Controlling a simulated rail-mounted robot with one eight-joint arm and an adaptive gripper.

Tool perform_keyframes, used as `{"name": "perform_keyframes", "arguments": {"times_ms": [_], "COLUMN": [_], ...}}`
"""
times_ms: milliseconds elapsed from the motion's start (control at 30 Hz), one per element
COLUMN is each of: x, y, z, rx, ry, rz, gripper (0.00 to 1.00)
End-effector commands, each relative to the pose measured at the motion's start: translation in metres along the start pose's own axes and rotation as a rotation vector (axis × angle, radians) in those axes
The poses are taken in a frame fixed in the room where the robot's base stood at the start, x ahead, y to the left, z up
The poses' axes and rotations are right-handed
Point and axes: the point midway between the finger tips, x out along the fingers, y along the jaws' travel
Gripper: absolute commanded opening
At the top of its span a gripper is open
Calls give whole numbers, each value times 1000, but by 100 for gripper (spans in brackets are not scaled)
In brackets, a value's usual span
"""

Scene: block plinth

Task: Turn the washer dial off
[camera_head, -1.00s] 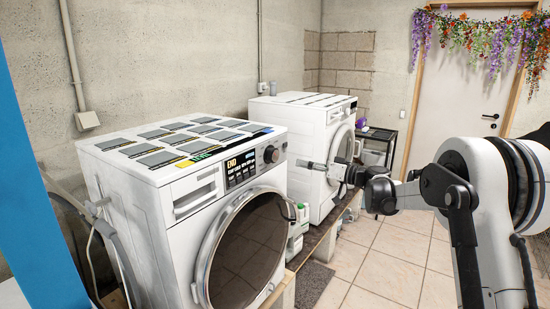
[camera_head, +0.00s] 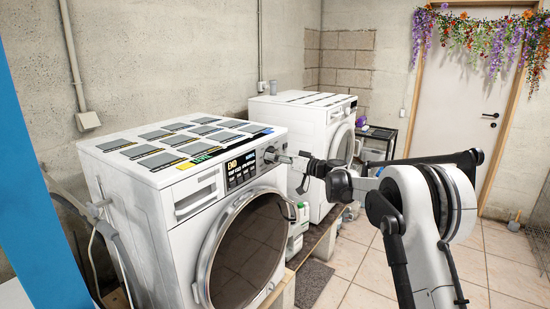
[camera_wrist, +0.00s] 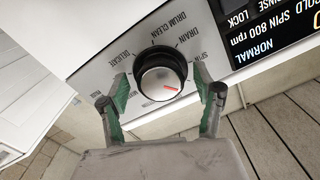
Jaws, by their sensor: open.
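The washer (camera_head: 205,225) is the nearer white machine, with a round door and a lit display (camera_head: 241,167) on its front panel. Its dial (camera_wrist: 161,77) is a round black-and-silver knob with a red mark, pointing to the lower right in the wrist view. Labels such as DELICATE, DRUM CLEAN, DRAIN and SPIN ring it. My gripper (camera_wrist: 163,98) is open, with one green-padded finger on each side of the dial and gaps between. In the head view my gripper (camera_head: 287,159) is in front of the dial, partly covering it.
A second white machine (camera_head: 312,125) stands behind the washer, close to my arm. Detergent bottles (camera_head: 297,232) stand between the machines. A dark metal rack (camera_head: 377,145) is beyond. The tiled floor at right is free.

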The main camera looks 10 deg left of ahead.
Motion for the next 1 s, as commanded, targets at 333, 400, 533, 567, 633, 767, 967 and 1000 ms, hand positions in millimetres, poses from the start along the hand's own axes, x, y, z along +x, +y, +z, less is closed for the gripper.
{"name": "perform_keyframes", "arguments": {"times_ms": [333, 400, 533, 567, 633, 767, 967, 1000], "x": [7, 7, 7, 7, 7, 7, 7, 6], "y": [0, 0, 0, 0, 0, 0, 0, 0], "z": [0, 0, 0, 0, 0, 0, 1, 1], "rx": [0, 0, 0, 0, 0, 0, 20, 30], "ry": [0, 0, 0, 0, 0, 0, 0, 0], "rz": [0, 0, 0, 0, 0, 0, 0, 0], "gripper": [64, 63, 46, 42, 32, 19, 19, 19]}}
